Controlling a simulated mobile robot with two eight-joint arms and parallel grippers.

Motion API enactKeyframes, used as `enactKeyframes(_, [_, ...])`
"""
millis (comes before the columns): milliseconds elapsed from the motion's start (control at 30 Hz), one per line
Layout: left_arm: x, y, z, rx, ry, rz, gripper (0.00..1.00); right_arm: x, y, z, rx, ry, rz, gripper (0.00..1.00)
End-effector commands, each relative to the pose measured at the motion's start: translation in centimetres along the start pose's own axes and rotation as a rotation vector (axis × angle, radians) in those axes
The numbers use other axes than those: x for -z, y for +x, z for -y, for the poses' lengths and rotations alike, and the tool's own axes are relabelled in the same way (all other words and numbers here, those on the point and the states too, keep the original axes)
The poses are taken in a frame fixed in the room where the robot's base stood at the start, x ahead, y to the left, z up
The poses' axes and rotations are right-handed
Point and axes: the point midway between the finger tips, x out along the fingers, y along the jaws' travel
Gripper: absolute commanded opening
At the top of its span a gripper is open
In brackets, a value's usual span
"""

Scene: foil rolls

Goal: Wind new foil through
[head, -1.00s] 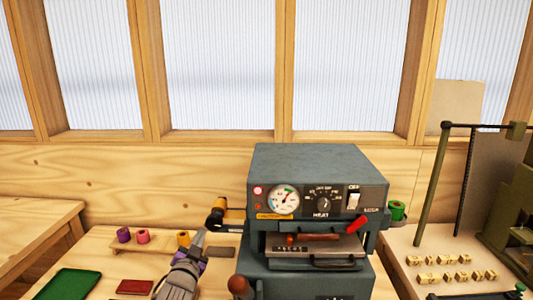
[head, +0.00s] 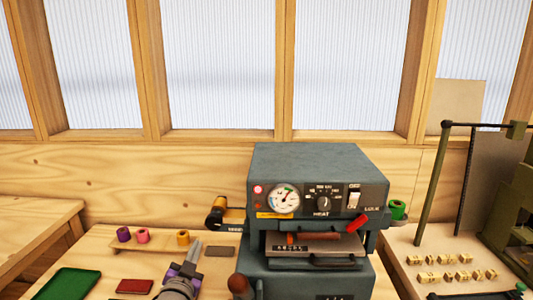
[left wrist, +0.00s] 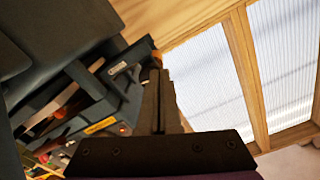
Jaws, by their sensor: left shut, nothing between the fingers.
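The grey foil press (head: 318,180) stands at the centre of the head view, with a gauge, a heat knob and a red lever. A gold foil roll (head: 217,215) sits on its left side. A green roll (head: 398,209) sits on its right side. Purple (head: 124,234), pink (head: 143,235) and yellow-gold (head: 183,237) rolls stand on a wooden rack (head: 160,246). My left gripper (head: 196,243) is shut and empty, low in front of the press's left side and below the gold roll. Its closed fingers (left wrist: 156,78) also show in the left wrist view. My right gripper is out of view.
A green tray (head: 70,284), a dark red pad (head: 135,286) and a grey plate (head: 220,250) lie on the left table. Several small stamped blocks (head: 452,260) lie at the right beside a green machine (head: 510,225). A wooden wall stands behind.

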Motion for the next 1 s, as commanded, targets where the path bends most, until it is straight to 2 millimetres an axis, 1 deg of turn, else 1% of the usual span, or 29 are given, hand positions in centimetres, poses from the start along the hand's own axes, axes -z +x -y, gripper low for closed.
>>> enactKeyframes(167, [0.9, -0.2, -1.7, 0.000, -0.281, -0.012, 0.00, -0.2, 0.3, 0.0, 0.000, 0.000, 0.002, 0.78])
enactKeyframes(300, [1.5, -0.5, -3.2, -0.001, -0.567, -0.013, 0.00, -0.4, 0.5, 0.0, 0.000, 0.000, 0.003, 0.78])
enactKeyframes(400, [1.8, -0.7, -4.1, -0.002, -0.741, -0.008, 0.00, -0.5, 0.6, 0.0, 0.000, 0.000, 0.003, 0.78])
enactKeyframes(500, [2.0, -0.8, -4.8, -0.001, -0.869, -0.002, 0.00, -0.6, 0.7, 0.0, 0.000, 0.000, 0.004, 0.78])
enactKeyframes(600, [2.1, -0.9, -5.2, -0.001, -0.945, 0.002, 0.00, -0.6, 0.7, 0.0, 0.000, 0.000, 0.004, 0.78])
enactKeyframes(767, [2.1, -0.4, -5.3, 0.000, -0.986, 0.005, 0.00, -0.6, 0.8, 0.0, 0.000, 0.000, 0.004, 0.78])
enactKeyframes(867, [2.1, 0.6, -5.3, 0.000, -0.986, 0.005, 0.00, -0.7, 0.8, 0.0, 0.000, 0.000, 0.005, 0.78])
enactKeyframes(1000, [2.1, 2.4, -5.3, 0.000, -0.984, 0.005, 0.00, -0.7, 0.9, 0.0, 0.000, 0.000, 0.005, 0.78])
